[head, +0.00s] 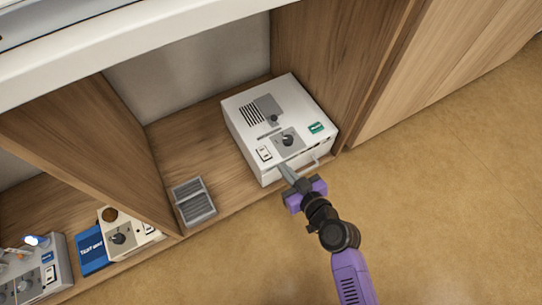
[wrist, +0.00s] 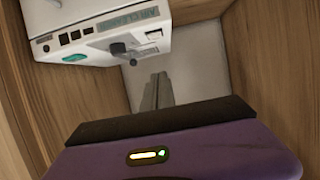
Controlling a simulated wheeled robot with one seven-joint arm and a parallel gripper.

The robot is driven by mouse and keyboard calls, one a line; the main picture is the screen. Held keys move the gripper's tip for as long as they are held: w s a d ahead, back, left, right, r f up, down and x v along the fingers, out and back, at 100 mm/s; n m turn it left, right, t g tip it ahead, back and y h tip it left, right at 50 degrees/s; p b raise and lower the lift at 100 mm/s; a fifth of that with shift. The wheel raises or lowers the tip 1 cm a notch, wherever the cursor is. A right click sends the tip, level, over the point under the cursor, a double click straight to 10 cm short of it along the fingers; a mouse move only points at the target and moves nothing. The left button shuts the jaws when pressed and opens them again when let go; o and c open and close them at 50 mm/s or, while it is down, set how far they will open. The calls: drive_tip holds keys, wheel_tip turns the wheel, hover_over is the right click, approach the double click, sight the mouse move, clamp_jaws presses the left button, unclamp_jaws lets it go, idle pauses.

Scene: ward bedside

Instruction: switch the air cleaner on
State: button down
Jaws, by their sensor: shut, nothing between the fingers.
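The air cleaner (head: 240,120) is a white box in the right-hand bay of the wooden shelf. Its panel carries a black knob (head: 288,140), a small white rocker switch (head: 264,153) and a green label (head: 316,127). My gripper (head: 284,169) is shut and empty, its tips at the front edge of the box near the switch; I cannot tell if they touch it. In the wrist view the air cleaner (wrist: 90,18) shows at the top left with its name label, and my shut fingers (wrist: 157,85) appear below it. Whether the switch is on or off cannot be told.
A grey ribbed block (head: 193,201) lies to the left in the same bay. Beyond a wooden divider (head: 95,150) stand a cream device (head: 130,235), a blue box (head: 93,250) and a grey device (head: 40,275). The floor (head: 440,190) at right is clear.

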drive_tip(key=b, duration=0.3)
hover_over(270, 163)
wheel_tip(270, 163, down, 4)
drive_tip(key=shift+w+a+r, duration=0.1)
drive_tip(key=shift+r, duration=0.1)
wheel_tip(270, 163, down, 2)
drive_tip(key=shift+f+b, duration=0.25)
drive_tip(key=shift+b, duration=0.3)
drive_tip(key=shift+f+b, duration=0.45)
drive_tip(key=shift+f, duration=0.3)
